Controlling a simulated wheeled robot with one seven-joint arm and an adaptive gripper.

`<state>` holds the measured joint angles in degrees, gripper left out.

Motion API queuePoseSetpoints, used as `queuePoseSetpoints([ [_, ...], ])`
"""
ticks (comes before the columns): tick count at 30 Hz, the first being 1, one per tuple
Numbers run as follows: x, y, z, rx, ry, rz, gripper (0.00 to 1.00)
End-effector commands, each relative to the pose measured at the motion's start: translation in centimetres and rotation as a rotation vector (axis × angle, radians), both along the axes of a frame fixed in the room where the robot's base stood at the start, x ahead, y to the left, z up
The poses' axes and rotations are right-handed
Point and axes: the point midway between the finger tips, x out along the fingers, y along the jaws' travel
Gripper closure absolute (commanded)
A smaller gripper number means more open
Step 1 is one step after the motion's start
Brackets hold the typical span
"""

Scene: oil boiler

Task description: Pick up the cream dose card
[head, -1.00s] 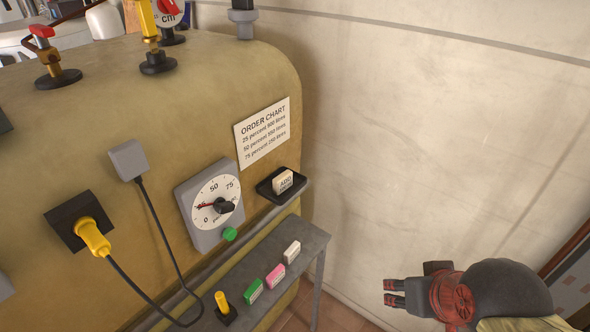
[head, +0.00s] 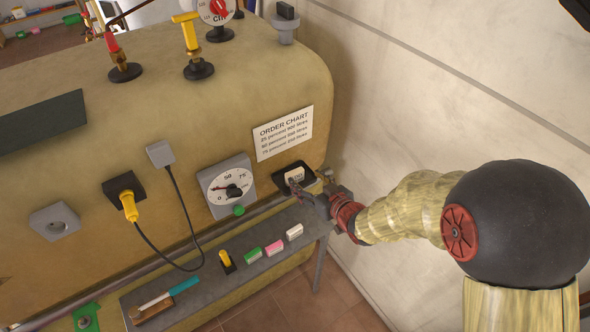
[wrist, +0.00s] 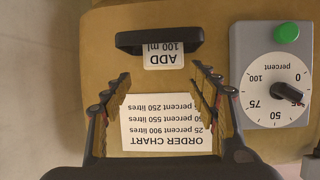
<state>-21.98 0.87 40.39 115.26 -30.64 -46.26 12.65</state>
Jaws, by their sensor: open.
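The cream dose card (head: 295,173) reads "ADD 100 ml" in the wrist view (wrist: 165,56). It sits in a black holder (wrist: 128,42) on the boiler front, below the order chart (head: 283,133). My gripper (head: 308,187) is right in front of the holder and partly covers it in the head view. In the wrist view my gripper (wrist: 161,76) is open and empty. Its two fingers point toward the holder, and the card lies between their lines, just beyond the tips. I cannot tell the exact gap.
A dial (head: 230,188) with a green button is left of the holder. A pale wall (head: 430,100) stands to the right.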

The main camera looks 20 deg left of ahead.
Motion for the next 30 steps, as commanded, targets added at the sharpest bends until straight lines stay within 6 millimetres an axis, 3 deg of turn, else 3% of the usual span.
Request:
queuePoseSetpoints([
  [18, 4.1, 5.0, -2.8, 0.004, -0.002, 0.004, 0.41],
  [28, 4.6, 5.3, -2.9, 0.004, -0.002, 0.003, 0.41],
  [30, 4.6, 5.3, -2.9, 0.004, -0.002, 0.003, 0.45],
])
